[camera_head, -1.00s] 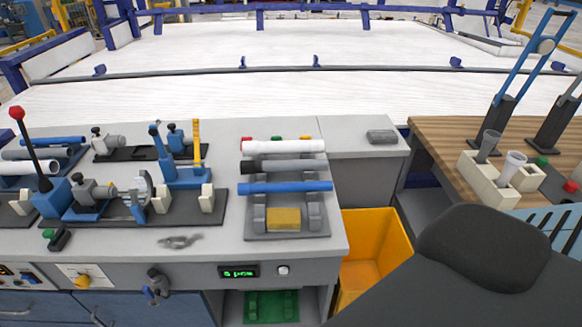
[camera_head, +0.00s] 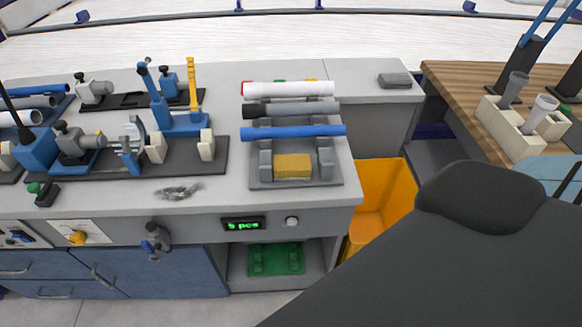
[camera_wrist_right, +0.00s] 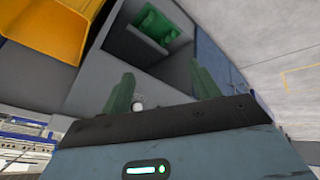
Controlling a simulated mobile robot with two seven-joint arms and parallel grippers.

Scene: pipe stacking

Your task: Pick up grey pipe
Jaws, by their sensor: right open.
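A grey pipe (camera_head: 290,109) lies across the rack (camera_head: 337,174) on the bench in the head view, between a white pipe (camera_head: 288,89) behind it and a blue pipe (camera_head: 292,132) in front. Its left end looks darker. My right gripper (camera_wrist_right: 165,90) shows in the right wrist view, with two green fingers apart and nothing between them. It faces the bench front, near the open compartment, and the pipes are not in that view. My left gripper is in neither view now.
A yellow bin (camera_head: 380,200) stands right of the bench. A yellow block (camera_head: 292,166) sits in the rack's front. A blue clamp fixture (camera_head: 180,122) is left of it. A green tray (camera_head: 276,258) is in the compartment below. My dark arm link covers the lower right.

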